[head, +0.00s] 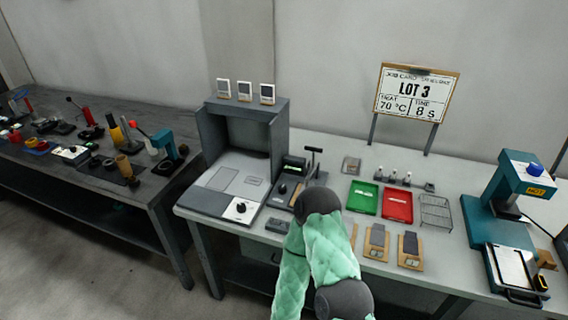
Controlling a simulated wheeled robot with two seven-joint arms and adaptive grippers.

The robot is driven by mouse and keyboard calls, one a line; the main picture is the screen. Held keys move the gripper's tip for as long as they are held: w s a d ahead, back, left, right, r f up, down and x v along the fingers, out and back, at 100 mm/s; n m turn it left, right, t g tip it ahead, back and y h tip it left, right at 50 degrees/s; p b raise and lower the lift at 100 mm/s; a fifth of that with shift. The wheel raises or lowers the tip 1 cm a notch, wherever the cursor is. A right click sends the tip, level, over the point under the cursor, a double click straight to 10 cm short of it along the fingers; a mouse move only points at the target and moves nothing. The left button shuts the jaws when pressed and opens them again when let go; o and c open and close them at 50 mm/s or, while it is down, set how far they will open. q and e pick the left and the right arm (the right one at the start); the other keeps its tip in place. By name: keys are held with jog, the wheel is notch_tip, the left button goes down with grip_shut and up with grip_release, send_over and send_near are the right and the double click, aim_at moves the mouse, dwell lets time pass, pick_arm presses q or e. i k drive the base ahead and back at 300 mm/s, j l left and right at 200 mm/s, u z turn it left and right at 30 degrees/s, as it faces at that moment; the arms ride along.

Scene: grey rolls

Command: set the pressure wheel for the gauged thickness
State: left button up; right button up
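No part is clearly labelled as the pressure wheel. A white dial with a black knob (240,208) sits on the front of the grey machine (222,188). Right of it, a dark device (285,188) has a small greenish display (293,165), a round knob and an upright T-shaped lever (313,158). The display's reading is too small to tell. The teal press (510,195) at the right has a blue knob (535,169) on top. My folded arm, in a green padded sleeve, covers the bench's front middle. Neither gripper shows.
A green tray (363,196), red tray (397,204) and wire rack (436,211) lie mid-bench. Wooden-based pieces (376,241) lie in front. A sign (417,95) reads LOT 3, 70 °C, 8 s. A dark side bench (60,185) holds many tools.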

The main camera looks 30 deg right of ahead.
aim_at(535, 169)
jog(key=z, duration=2.75)
